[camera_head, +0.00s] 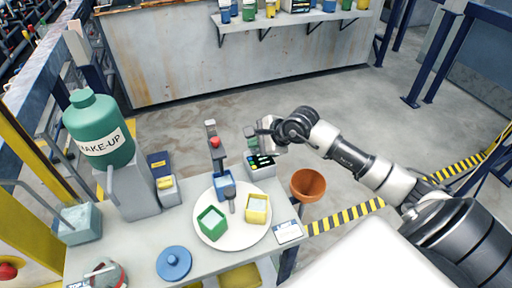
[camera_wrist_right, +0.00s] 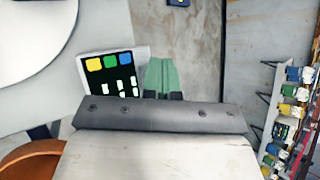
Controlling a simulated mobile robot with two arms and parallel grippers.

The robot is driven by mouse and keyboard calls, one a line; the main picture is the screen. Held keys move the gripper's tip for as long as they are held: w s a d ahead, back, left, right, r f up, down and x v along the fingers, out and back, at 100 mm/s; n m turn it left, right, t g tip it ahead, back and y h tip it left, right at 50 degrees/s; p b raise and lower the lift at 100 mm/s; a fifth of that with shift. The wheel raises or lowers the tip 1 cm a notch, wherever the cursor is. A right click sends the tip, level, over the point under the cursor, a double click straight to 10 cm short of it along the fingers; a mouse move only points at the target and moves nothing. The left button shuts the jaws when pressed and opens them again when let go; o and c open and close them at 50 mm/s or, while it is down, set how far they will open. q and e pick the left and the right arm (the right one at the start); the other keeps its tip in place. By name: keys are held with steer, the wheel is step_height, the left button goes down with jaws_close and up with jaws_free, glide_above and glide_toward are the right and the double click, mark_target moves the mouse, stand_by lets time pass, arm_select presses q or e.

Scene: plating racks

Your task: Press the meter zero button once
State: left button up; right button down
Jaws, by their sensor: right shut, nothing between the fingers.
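The meter (camera_head: 262,173) is a small pale box with a dark panel on top, at the back right of the table in the head view. In the right wrist view its dark panel (camera_wrist_right: 121,84) shows a yellow, a green and a blue square button above white marks; I cannot read which is zero. My right gripper (camera_head: 251,136) is shut and empty, its green fingers close to the meter's back-left side. In the wrist view the shut fingers (camera_wrist_right: 163,77) appear just right of the panel; contact cannot be told. My left gripper is not in view.
A white round plate (camera_head: 232,241) holds green, blue and yellow cups. A post with a red knob (camera_head: 215,142) stands behind it. An orange bowl (camera_head: 308,185) is right of the meter. A green MAKE-UP bottle (camera_head: 98,128) and blue lid (camera_head: 174,263) are at left.

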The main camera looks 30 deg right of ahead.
mark_target(256, 151)
steer(key=shift+r+p, duration=0.35)
steer(key=shift+r, duration=0.55)
steer(key=shift+r+p, duration=1.2)
steer(key=shift+r, duration=1.35)
steer(key=shift+f, duration=0.1)
